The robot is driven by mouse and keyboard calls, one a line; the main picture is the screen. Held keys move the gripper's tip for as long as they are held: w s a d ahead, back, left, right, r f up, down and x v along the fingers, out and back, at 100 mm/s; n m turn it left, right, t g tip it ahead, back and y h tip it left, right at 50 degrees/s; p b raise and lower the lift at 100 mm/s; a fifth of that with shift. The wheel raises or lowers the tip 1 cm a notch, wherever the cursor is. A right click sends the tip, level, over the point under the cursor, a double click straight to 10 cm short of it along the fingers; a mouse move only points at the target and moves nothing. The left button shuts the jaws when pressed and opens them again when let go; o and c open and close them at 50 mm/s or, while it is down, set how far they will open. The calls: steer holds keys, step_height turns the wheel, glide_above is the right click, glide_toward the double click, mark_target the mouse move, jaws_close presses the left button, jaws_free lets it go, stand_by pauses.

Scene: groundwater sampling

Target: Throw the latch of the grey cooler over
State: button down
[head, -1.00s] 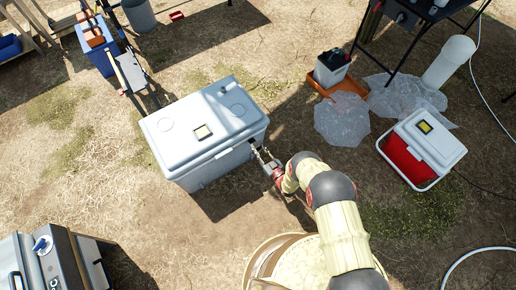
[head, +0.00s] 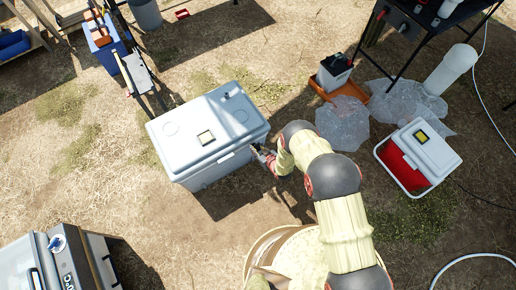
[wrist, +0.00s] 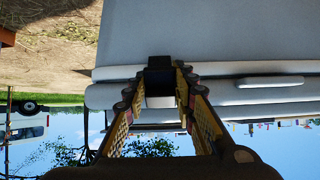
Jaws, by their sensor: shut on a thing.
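The grey cooler (head: 205,138) stands on the ground with its lid down, left of my arm in the head view. My gripper (head: 262,151) is at its right end, close to the rim of the lid and partly hidden by my own wrist. In the wrist view, which looks upside down, the cooler (wrist: 220,40) fills the upper right. My gripper (wrist: 160,82) has its two yellow-and-black fingers on either side of a small dark latch (wrist: 160,63) at the lid seam and is shut on it. The latch's far side is hidden.
A red-and-white cooler (head: 418,157) stands at the right. A battery on an orange tray (head: 318,95) and plastic sheets (head: 342,124) lie behind my arm. A dark table (head: 430,30) is at the upper right, and a grey machine (head: 65,262) at the lower left. Ground before the grey cooler is clear.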

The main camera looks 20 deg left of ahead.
steer(key=shift+w+a+r+g+h, duration=0.4)
steer(key=shift+g+h, duration=0.3)
steer(key=shift+h, duration=0.1)
steer(key=c, duration=1.5)
jaws_free()
steer(key=shift+o, duration=0.2)
steer(key=v, duration=1.2)
steer(key=shift+c, duration=0.2)
